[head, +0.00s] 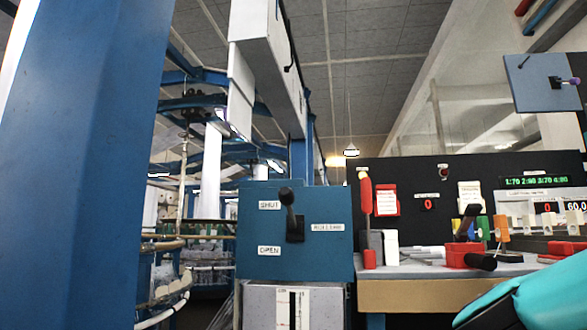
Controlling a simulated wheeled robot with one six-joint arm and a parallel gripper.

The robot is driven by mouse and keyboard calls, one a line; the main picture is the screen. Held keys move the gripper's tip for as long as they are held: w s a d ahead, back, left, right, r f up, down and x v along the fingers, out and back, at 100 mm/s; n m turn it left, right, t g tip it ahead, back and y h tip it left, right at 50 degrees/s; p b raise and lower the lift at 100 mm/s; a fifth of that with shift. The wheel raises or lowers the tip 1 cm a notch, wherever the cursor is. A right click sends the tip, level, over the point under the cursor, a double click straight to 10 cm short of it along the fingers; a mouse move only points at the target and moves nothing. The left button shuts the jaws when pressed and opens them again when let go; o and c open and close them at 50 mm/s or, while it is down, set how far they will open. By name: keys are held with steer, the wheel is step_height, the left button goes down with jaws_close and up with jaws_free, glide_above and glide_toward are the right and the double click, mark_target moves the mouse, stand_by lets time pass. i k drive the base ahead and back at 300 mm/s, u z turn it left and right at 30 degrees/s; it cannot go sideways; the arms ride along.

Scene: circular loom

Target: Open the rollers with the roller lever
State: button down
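The roller lever (289,208) is a black lever with a round knob on a blue panel (260,232) in the middle of the head view. It comes out of a dark slot, and its knob is up, level with the "SHUT" label (270,205). The "OPEN" label (270,251) is lower on the same panel. A small label to the right of the slot seems to read "ROLLERS". A teal part of my arm shows at the bottom right, well apart from the lever. My gripper is not in view.
A wide blue post (80,170) fills the left. A workbench (420,292) with a red clamp-like tool (462,256), several coloured handles and a dark display board (430,190) stands to the right. A blue box with a purple-knobbed lever (545,82) hangs at upper right. Nothing blocks the panel's front.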

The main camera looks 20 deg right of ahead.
mark_target(285, 196)
steer(key=z, duration=0.05)
steer(key=k, duration=0.15)
steer(key=z, duration=0.6)
steer(key=i, duration=0.8)
steer(key=u, duration=0.85)
